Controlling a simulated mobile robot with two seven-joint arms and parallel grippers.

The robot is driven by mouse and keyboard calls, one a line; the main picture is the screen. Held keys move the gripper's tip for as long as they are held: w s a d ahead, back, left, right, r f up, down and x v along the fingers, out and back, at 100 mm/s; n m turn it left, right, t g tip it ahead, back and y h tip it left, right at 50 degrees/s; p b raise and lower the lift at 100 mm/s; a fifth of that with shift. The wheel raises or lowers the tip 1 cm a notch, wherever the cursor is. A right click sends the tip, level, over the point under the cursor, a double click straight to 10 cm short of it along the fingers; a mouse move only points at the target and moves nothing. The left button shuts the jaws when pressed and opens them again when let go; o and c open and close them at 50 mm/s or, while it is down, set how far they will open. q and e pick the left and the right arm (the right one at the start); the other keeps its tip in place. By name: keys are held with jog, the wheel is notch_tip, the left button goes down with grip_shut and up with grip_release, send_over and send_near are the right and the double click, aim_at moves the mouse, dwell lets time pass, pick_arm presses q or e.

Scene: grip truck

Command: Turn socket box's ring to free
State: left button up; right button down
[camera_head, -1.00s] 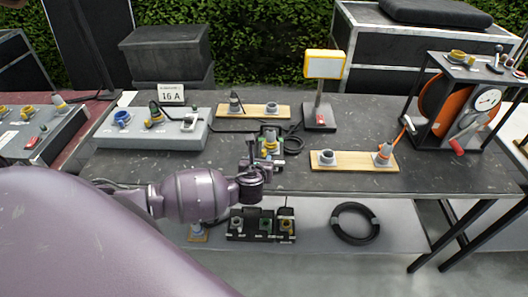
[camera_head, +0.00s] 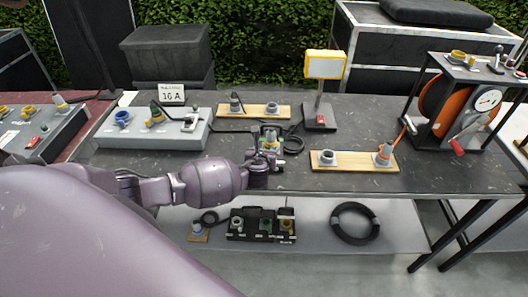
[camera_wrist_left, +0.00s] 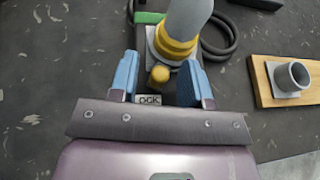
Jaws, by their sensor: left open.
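A grey plug stands in a yellow ring (camera_wrist_left: 176,46) on a small grey unit on the table. I take this unit for the socket box; its ring (camera_head: 270,135) is partly hidden behind my gripper in the head view. A small yellow knob (camera_wrist_left: 160,75) sticks out from the unit's near side, above a small label. My left gripper (camera_head: 265,157) is open beside the unit. In the left wrist view its blue fingers (camera_wrist_left: 158,68) stand on either side of the knob, with visible gaps. The ring lies just beyond the fingertips. My right gripper is out of view.
A wooden board (camera_head: 342,168) with a grey socket and an orange-cabled plug lies to the right. Black cable (camera_wrist_left: 226,30) loops beside the unit. A yellow-topped post (camera_head: 320,100) stands behind.

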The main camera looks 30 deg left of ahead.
aim_at(278, 160)
pick_arm(q)
grip_shut()
jog(key=shift+d, duration=0.1)
jog(key=n+g+y, duration=0.1)
jog(key=d+n+g+y, duration=0.1)
jog(key=n+y, duration=0.1)
jog(key=w+d+n+g+y, duration=0.1)
jog(key=n, duration=0.1)
jog(key=shift+d+y, duration=0.15)
jog(key=shift+y, duration=0.15)
jog(key=n+g+y, duration=0.1)
jog(key=w+d+n+g+y, duration=0.1)
jog(key=n+g, duration=0.1)
jog(key=shift+d+f+g, duration=0.1)
jog(key=shift+g, duration=0.2)
jog(key=shift+w+d+n+g+y+b, duration=0.15)
jog(key=shift+n+g+y+b, duration=0.1)
jog(key=shift+n+g, duration=0.3)
jog(key=shift+w+d+n+g+y+b, duration=0.1)
jog(key=shift+w+n+g+y+b, duration=0.1)
jog(key=shift+n+g, duration=0.3)
